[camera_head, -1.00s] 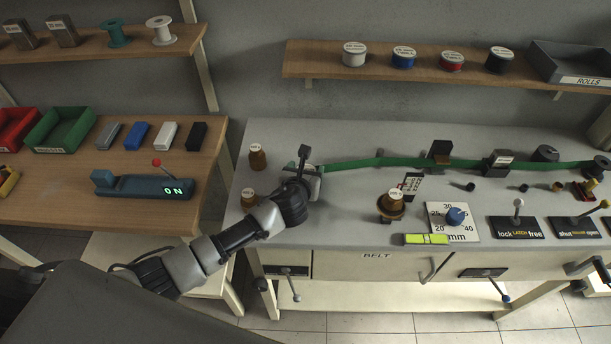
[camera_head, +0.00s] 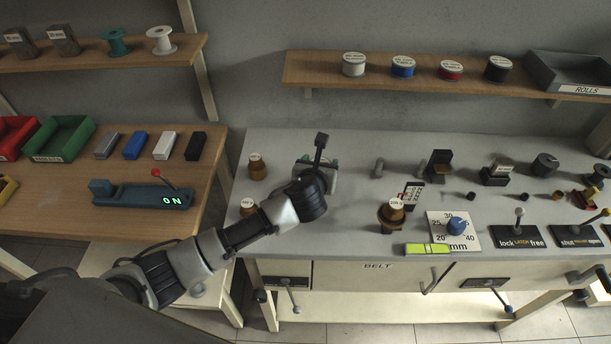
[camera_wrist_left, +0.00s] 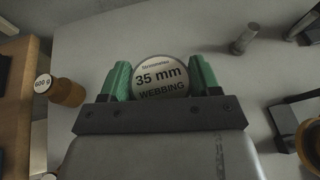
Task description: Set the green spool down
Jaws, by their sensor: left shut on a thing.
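A round spool (camera_wrist_left: 161,88) with a white face marked "35 mm WEBBING" sits between the two green fingers of my left gripper (camera_wrist_left: 162,68) in the left wrist view. The gripper is shut on it. In the head view my left gripper (camera_head: 318,172) is at the left part of the grey bench (camera_head: 345,150); the spool is mostly hidden behind it. I cannot tell whether the spool touches the bench top. The spool's green webbing is hardly visible. My right gripper is not in view.
Brown weights (camera_head: 256,168) stand left of the gripper. A teal empty spool (camera_head: 117,43) stands on the left shelf.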

